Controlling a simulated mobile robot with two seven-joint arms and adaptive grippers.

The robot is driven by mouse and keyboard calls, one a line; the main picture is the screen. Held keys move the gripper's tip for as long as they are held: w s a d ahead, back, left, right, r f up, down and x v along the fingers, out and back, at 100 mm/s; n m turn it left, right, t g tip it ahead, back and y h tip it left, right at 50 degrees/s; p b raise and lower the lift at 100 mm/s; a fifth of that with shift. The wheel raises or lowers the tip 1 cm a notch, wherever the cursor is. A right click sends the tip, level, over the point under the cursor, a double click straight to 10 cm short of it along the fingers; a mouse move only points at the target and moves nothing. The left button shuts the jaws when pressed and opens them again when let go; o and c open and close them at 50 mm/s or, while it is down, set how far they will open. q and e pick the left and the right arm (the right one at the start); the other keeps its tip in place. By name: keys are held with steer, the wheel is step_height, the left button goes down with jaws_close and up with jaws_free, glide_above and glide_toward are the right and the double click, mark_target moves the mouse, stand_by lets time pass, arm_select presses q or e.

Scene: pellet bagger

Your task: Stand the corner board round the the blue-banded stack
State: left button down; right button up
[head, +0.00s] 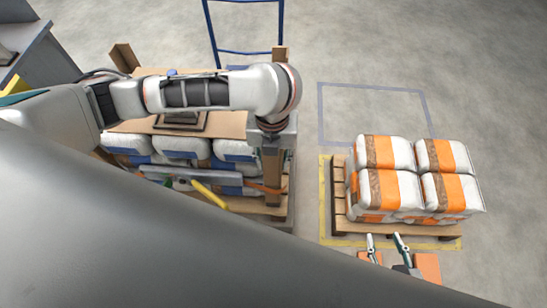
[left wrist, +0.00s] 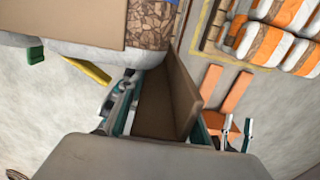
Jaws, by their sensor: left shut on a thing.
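The blue-banded stack (head: 182,146) of white bags stands on a pallet at the left of the head view, with a brown sheet (head: 140,124) on top. My left gripper (left wrist: 160,112) is shut on a brown L-shaped corner board (left wrist: 178,85). This board (head: 272,178) stands roughly upright at the stack's near right corner. In the left wrist view it is close beside a bag; whether it touches is unclear. My left fingertips are hidden in the head view. My right gripper (head: 388,241) has its fingers apart and empty, near the orange-banded stack. Brown boards also show at the far left (head: 124,57) and far right (head: 280,55) corners.
An orange-banded stack (head: 383,155) stands on a pallet (head: 338,205) inside yellow floor lines at the right. Orange bars (left wrist: 208,88) lie near my right gripper. A yellow bar (head: 208,194) juts out in front of the blue-banded stack. A blue frame (head: 245,52) stands behind. Floor between the stacks is clear.

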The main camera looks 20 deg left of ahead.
arm_select(q)
steer(key=shift+w+a, duration=0.2)
steer(key=shift+w, duration=0.05)
arm_select(e)
steer(key=shift+s+f, duration=0.1)
steer(key=shift+f, duration=0.1)
arm_select(q)
steer(key=c, duration=1.3)
jaws_free()
arm_select(e)
steer(key=shift+s+f, duration=0.25)
steer(key=shift+s, duration=0.15)
arm_select(q)
steer(key=shift+a, duration=0.1)
arm_select(e)
steer(key=shift+a, duration=0.1)
arm_select(q)
steer(key=r, duration=1.2)
steer(key=shift+s+d, duration=0.25)
arm_select(e)
steer(key=shift+w+r, duration=0.15)
steer(key=shift+w, duration=0.15)
arm_select(q)
steer(key=shift+s+f, duration=0.1)
steer(key=shift+f, duration=0.05)
arm_select(e)
steer(key=shift+s, duration=0.1)
